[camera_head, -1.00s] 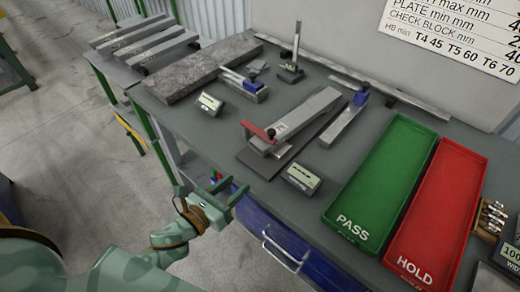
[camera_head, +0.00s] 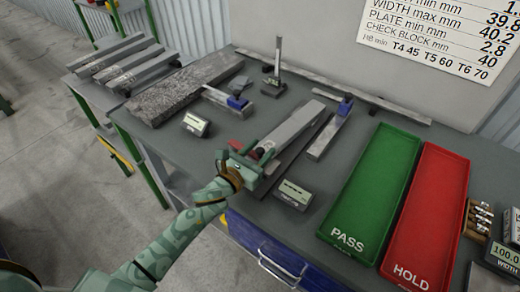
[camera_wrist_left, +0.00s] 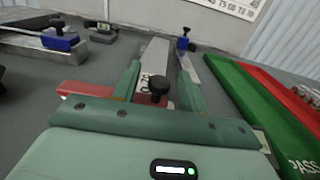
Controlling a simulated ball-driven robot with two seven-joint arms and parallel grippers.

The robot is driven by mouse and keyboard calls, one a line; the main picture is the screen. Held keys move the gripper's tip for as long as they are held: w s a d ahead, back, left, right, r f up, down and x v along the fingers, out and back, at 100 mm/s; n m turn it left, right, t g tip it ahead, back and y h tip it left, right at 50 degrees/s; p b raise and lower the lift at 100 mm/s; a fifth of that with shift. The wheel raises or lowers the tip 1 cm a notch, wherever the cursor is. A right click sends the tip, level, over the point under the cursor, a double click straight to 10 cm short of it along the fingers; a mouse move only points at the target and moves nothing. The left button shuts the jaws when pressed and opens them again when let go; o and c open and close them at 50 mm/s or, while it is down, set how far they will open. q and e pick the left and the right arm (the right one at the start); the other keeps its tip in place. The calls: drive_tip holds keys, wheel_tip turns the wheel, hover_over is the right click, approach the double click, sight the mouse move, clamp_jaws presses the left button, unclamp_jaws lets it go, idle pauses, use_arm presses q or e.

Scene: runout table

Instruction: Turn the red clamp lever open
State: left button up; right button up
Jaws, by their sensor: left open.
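The red clamp lever (camera_wrist_left: 85,88) shows in the left wrist view, extending left from under my left gripper (camera_wrist_left: 158,72). A black knob (camera_wrist_left: 158,91) stands between the two green fingers, with a bit of red beside it. The fingers are apart, and I cannot tell whether they touch the lever. In the head view my left gripper (camera_head: 247,150) is over the near end of the clamp fixture and hides most of the lever. A grey metal bar (camera_head: 292,124) lies in the fixture, running away from the gripper. My right gripper is not in view.
A small gauge display (camera_head: 295,194) stands right of the fixture, and another display (camera_head: 196,124) stands to its left. A green PASS tray (camera_head: 372,190) and a red HOLD tray (camera_head: 430,215) lie to the right. A rough grey slab (camera_head: 185,88) lies at the back left.

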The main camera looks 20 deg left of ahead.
use_arm(q)
drive_tip(key=shift+w, duration=0.2)
drive_tip(key=shift+c, duration=0.6)
clamp_jaws()
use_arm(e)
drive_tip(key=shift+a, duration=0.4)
use_arm(q)
drive_tip(key=shift+s, duration=0.1)
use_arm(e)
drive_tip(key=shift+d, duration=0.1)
